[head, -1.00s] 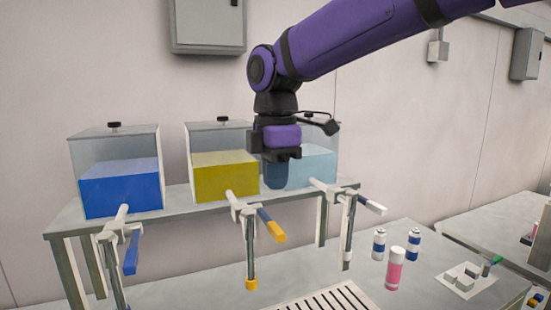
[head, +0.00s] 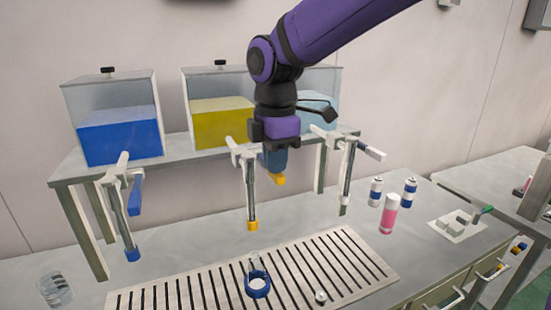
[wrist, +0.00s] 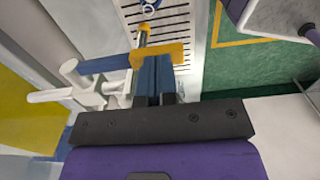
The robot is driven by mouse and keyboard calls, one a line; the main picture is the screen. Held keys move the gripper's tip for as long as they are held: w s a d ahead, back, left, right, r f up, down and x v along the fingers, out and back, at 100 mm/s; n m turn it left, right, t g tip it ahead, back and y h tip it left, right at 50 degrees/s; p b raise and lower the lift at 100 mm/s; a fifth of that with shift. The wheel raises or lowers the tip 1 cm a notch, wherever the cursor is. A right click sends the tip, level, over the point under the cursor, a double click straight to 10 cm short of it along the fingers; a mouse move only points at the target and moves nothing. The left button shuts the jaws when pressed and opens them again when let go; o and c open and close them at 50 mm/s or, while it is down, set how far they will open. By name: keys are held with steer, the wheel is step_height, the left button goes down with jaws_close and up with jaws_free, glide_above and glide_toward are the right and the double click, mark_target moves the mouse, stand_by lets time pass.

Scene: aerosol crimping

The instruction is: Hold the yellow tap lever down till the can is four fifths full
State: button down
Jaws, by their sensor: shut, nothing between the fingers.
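My gripper (head: 273,165) is shut, directly above and overlapping the lever. In the wrist view the yellow tip (wrist: 160,53) lies crosswise just beyond my fingers (wrist: 155,99). I cannot tell whether they touch or press the lever. The tap's yellow-ended spout (head: 252,226) hangs over a blue ring (head: 257,287) on the slotted drip tray. I cannot make out a can in the ring, nor any fill level.
A blue tank (head: 120,137) and a pale tank, partly hidden by my arm, flank the yellow one. A clear glass (head: 55,289) stands front left. Two blue-banded cans and a pink can (head: 389,214) stand right of the drip tray (head: 350,243). A small white block tray is farther right.

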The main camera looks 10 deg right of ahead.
mark_target(277, 177)
steer(key=shift+s+d+f+t+y, duration=0.1)
steer(key=shift+s+f+t+y, duration=0.05)
steer(key=shift+f+t, duration=0.35)
steer(key=shift+s+f+t+y, duration=0.15)
steer(key=shift+f+t, duration=0.3)
steer(key=shift+t, duration=0.05)
steer(key=shift+f+t, duration=0.5)
steer(key=shift+f, duration=0.2)
steer(key=x, duration=0.2)
steer(key=shift+s+f, duration=0.15)
steer(key=shift+f, duration=0.2)
steer(key=shift+s+d+f, duration=0.1)
steer(key=shift+f, duration=0.1)
stand_by(1.9)
